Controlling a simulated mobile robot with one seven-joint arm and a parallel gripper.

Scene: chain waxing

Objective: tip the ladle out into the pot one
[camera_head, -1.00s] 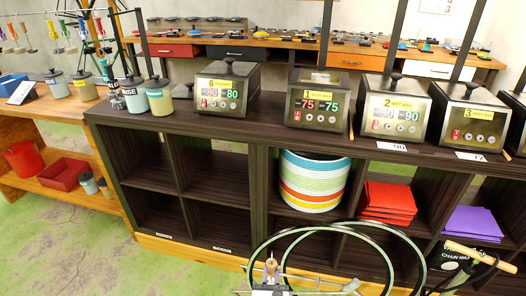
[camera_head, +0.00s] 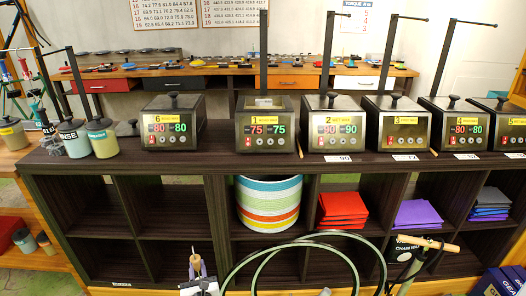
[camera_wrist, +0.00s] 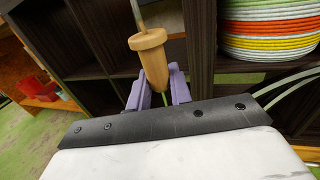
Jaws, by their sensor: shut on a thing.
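Pot one (camera_head: 265,124) is a dark box with a yellow label 1 and a display reading 75 and 75. It stands on the dark shelf unit's top, near the middle of the head view. My gripper (camera_head: 197,268) is low in front of the shelf, left of pot one and well below it. In the wrist view its purple fingers (camera_wrist: 158,92) are shut on the wooden handle of the ladle (camera_wrist: 151,52). A thin metal rod runs up from the handle and out of the picture. The ladle's bowl and its contents are not visible.
Pot six (camera_head: 174,122) stands left of pot one, pot two (camera_head: 331,124) and pot three (camera_head: 397,124) to its right. Lidded canisters (camera_head: 102,138) stand at the left end. A striped basket (camera_head: 269,204) and red sheets (camera_head: 342,210) fill cubbies below. Green hoops (camera_head: 300,250) rise in front.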

